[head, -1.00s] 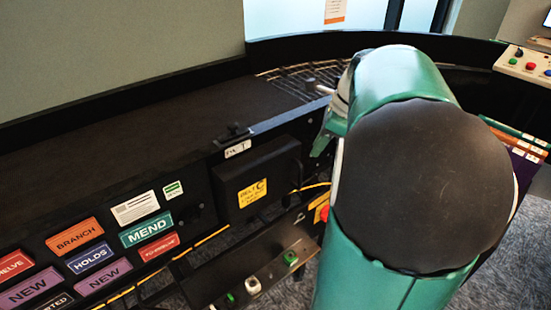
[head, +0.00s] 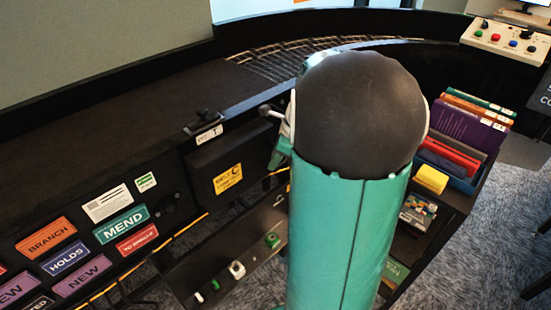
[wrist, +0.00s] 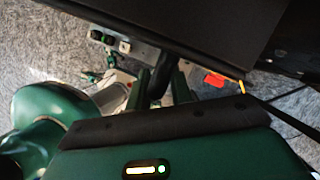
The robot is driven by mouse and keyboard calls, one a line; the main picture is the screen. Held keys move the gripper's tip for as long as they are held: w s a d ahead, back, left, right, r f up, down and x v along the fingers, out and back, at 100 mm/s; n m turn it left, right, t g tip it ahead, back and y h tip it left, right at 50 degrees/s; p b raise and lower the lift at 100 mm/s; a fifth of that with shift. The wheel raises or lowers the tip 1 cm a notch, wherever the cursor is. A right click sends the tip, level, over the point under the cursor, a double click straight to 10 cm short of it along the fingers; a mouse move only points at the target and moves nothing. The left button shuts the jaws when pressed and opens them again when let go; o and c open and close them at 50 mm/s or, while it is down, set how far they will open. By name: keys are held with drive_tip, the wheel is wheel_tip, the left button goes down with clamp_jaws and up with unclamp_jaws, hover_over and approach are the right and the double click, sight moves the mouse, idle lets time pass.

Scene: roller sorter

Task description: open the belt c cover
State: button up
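The belt C cover (head: 205,178) is a black box lid with a yellow label, low on the sorter's front in the head view; it looks closed. My gripper is hidden behind my green arm there. In the wrist view my gripper (wrist: 160,88) has two green fingers standing apart. A dark bar lies between them at the edge of a dark panel (wrist: 200,35). I cannot tell whether the fingers touch the bar, or whether the panel is the cover.
A shelf with green and white switches (head: 237,270) runs below the cover. Labelled bins, among them MEND (head: 120,224), are at left. A book cart (head: 470,150) stands at right of my arm. A control box (head: 505,40) is at the back right.

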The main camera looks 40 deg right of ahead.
drive_tip(key=shift+a+f, duration=0.1)
drive_tip(key=shift+f, duration=0.05)
clamp_jaws()
drive_tip(key=shift+s, duration=0.1)
